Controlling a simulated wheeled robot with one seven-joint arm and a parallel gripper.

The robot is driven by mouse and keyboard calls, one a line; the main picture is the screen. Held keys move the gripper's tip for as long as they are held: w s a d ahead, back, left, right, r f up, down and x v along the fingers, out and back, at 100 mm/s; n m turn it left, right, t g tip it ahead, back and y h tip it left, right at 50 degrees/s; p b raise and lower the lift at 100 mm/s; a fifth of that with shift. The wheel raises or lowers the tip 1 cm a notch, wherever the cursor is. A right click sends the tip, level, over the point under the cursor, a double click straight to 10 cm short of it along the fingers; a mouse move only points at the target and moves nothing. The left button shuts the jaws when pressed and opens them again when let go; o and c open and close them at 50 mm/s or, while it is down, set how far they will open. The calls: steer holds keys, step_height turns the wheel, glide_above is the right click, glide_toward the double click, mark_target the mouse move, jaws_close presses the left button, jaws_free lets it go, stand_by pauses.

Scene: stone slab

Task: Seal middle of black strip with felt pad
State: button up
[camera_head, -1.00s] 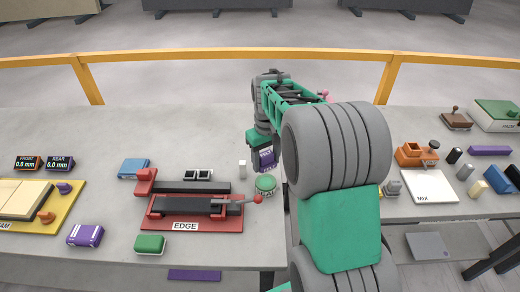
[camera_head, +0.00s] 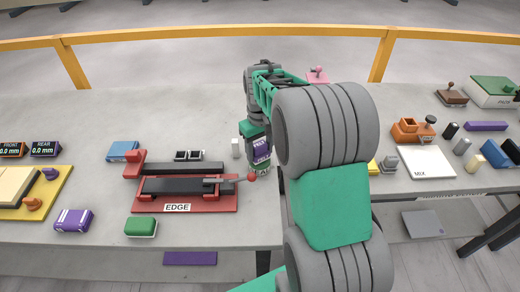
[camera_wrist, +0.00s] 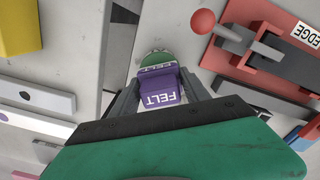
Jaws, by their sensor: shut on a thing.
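My gripper (camera_wrist: 157,95) is shut on the purple felt pad (camera_wrist: 160,98), marked FELT; it also shows in the head view (camera_head: 262,151). The pad is right over the round green pot (camera_wrist: 156,58), partly hidden behind it; the pot also shows in the head view (camera_head: 261,169). I cannot tell whether pad and pot touch. The black strip seems to be one of two dark bars (camera_head: 186,168) on the red EDGE fixture (camera_head: 217,207), left of my gripper. A lever with a red knob (camera_head: 252,176) lies across its right end.
A small white block (camera_head: 235,148) stands just left of my gripper. A blue block (camera_head: 123,151), a green block (camera_head: 141,227) and a purple block (camera_head: 74,220) lie around the fixture. A white MIX board (camera_head: 426,163) is at the right. The slab behind the fixture is mostly clear.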

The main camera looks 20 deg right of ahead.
mark_target(260, 145)
steer(key=shift+f, duration=0.6)
stand_by(1.5)
steer(key=shift+r, duration=0.1)
steer(key=shift+r+p, duration=2.2)
steer(key=shift+r, duration=1.25)
